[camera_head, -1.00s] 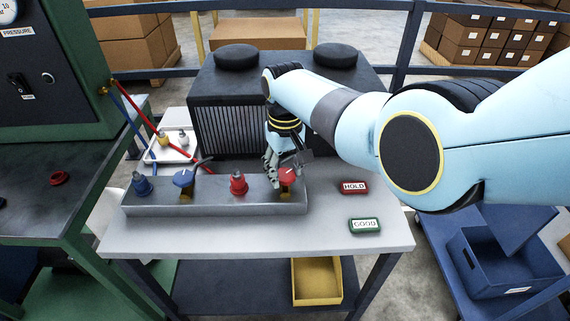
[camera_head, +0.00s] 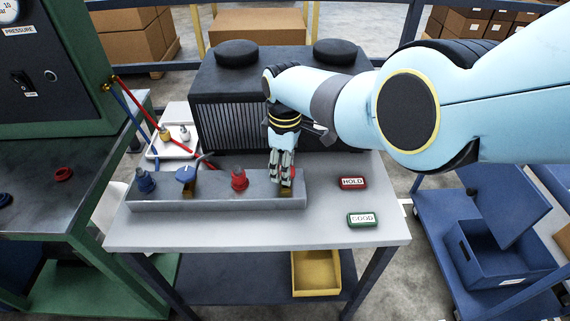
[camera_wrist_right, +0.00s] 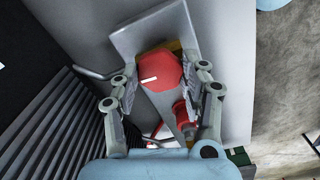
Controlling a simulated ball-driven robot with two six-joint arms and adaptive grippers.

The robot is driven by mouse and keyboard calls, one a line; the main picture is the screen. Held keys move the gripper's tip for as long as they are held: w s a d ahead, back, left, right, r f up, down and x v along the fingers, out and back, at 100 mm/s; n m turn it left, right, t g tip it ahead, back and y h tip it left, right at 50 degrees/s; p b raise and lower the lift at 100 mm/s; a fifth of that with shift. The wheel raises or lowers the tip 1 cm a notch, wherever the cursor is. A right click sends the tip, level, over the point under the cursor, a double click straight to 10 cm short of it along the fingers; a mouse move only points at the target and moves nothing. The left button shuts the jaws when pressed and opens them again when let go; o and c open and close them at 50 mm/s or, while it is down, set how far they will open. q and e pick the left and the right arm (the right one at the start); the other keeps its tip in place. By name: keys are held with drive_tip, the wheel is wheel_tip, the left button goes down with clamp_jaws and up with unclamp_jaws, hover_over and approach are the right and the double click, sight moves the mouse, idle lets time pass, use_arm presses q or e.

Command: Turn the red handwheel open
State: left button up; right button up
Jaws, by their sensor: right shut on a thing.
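The red handwheel (camera_wrist_right: 160,72) with a white mark on its face sits at the right end of the grey manifold block (camera_head: 215,204). In the right wrist view it lies between the two fingers of my right gripper (camera_wrist_right: 165,88), which is shut on it from above. In the head view my right gripper (camera_head: 281,178) covers most of the handwheel, and only a red sliver shows at its right. My left gripper does not show.
A red fitting (camera_head: 239,180), a blue handwheel (camera_head: 186,175) and a blue fitting (camera_head: 145,182) stand along the block. A red HOLD tag (camera_head: 353,183) and a green GOOD tag (camera_head: 362,219) lie on the bench (camera_head: 330,236). A black ribbed unit (camera_head: 222,115) stands behind.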

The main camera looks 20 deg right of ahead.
drive_tip(key=shift+n, duration=0.4)
drive_tip(key=o, duration=1.2)
wheel_tip(320, 180, up, 12)
idle(0.4)
